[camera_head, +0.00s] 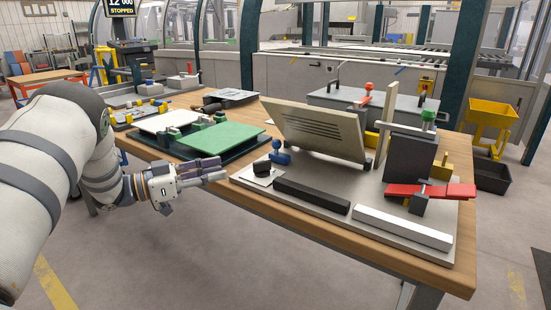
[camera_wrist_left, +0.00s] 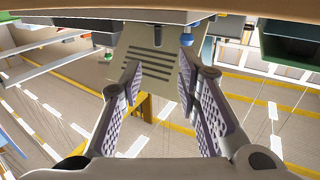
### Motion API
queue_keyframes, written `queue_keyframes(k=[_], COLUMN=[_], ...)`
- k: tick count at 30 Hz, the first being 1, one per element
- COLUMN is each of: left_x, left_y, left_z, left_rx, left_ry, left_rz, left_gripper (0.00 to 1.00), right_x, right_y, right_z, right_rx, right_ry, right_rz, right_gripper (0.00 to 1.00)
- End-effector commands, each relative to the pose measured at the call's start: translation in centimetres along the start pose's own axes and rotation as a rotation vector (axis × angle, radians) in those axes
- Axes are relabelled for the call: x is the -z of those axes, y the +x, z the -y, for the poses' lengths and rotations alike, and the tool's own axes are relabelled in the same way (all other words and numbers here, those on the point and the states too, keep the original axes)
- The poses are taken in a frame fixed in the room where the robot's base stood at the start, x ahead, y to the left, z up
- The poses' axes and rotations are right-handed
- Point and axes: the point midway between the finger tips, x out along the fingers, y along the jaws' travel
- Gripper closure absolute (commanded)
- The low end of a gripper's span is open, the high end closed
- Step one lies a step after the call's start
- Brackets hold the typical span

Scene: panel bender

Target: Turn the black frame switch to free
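A small black rotary switch (camera_head: 262,168) sits on a light square plate at the left end of the grey fixture base, beside a blue knob (camera_head: 278,154). I cannot read its setting. My left gripper (camera_head: 224,170) is just left of the switch, apart from it, its fingers pointing right toward it. In the left wrist view the left gripper (camera_wrist_left: 159,78) is open, with nothing between its fingers. A slotted panel (camera_wrist_left: 155,58) and the blue knob (camera_wrist_left: 186,40) show beyond the fingertips. I cannot make out the switch there. My right gripper is in neither view.
A tilted slotted panel (camera_head: 312,128) stands behind the switch. A black bar (camera_head: 311,194) and a white bar (camera_head: 403,228) lie in front. A red clamp (camera_head: 430,191) is at the right.

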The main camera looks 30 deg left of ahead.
Motion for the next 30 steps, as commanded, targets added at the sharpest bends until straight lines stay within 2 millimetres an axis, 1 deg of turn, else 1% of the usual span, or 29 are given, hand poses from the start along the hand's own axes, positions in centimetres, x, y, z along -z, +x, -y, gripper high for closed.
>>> queue_keyframes(k=[2,5,9,12,15,19,26,27,29,30], left_x=[0.0,-0.1,-0.2,-0.2,-0.2,-0.1,0.0,0.0,0.0,0.0], left_y=[1.0,3.2,7.0,9.2,10.8,11.8,12.0,12.0,11.9,11.9], left_z=[-0.1,-0.1,-0.1,-0.1,-0.1,0.0,0.0,0.0,0.0,0.0], left_rx=[-0.004,-0.006,-0.004,-0.003,-0.003,0.0,0.001,0.0,0.0,0.0], left_ry=[0.001,0.0,0.001,0.0,0.001,-0.001,0.0,0.0,0.0,0.0], left_rz=[-0.001,0.0,0.001,0.002,0.002,0.0,-0.001,-0.001,-0.001,-0.001], left_gripper=[0.7,0.7,0.7,0.7,0.7,0.7,0.7,0.75,0.88,0.97], right_x=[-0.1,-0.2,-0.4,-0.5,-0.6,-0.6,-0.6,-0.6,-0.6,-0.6], right_y=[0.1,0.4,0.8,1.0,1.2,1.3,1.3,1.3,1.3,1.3], right_z=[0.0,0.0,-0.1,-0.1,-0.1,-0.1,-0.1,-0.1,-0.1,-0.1], right_rx=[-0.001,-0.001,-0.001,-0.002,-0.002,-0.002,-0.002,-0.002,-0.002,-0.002], right_ry=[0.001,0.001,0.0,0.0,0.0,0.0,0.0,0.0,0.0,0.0], right_rz=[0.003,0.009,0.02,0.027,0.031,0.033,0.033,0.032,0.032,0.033], right_gripper=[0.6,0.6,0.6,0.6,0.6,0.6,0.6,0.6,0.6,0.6])
